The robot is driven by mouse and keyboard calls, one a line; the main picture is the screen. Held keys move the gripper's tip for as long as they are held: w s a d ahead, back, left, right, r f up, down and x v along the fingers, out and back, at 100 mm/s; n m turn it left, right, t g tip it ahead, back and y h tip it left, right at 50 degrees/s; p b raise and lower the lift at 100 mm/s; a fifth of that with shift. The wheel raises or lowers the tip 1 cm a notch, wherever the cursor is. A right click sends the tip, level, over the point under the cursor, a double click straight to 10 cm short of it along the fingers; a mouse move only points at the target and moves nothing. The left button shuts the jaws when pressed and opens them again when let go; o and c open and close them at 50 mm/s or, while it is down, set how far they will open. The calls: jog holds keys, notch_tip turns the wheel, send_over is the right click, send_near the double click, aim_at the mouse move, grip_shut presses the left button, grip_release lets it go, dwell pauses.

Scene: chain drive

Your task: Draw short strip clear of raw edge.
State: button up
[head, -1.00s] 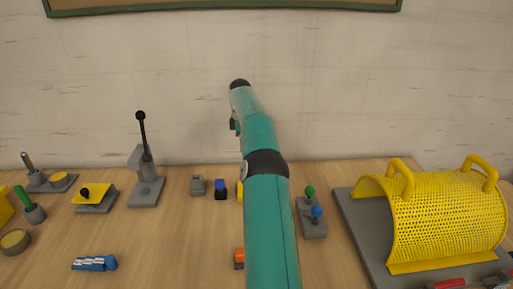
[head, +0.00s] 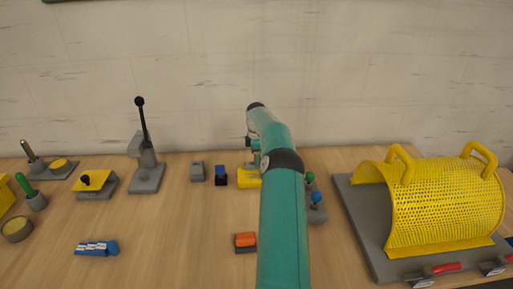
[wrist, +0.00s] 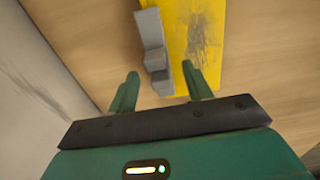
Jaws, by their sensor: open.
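My gripper (wrist: 163,88) is open, its two green fingers apart and nothing held between them. In the wrist view a stepped grey piece (wrist: 151,38) lies along the left edge of a scuffed yellow plate (wrist: 209,45). The grey piece's lower end is close to the gap between the fingertips; I cannot tell whether they touch. The right fingertip overlaps the yellow plate in the picture. In the head view a yellow block (head: 248,179) shows below my gripper, partly hidden by my arm. I cannot tell for sure which part is the short strip or the raw edge.
A yellow mesh guard (head: 445,205) on a grey base stands at right. A blue-and-white piece (head: 97,248) and an orange-topped block (head: 245,241) lie nearer. Bare wood lies between them.

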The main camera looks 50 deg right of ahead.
jog(key=shift+f, duration=1.05)
jog(key=shift+c, duration=0.2)
jog(key=c, duration=1)
jog(key=shift+r, duration=4.05)
jog(key=shift+c, duration=0.2)
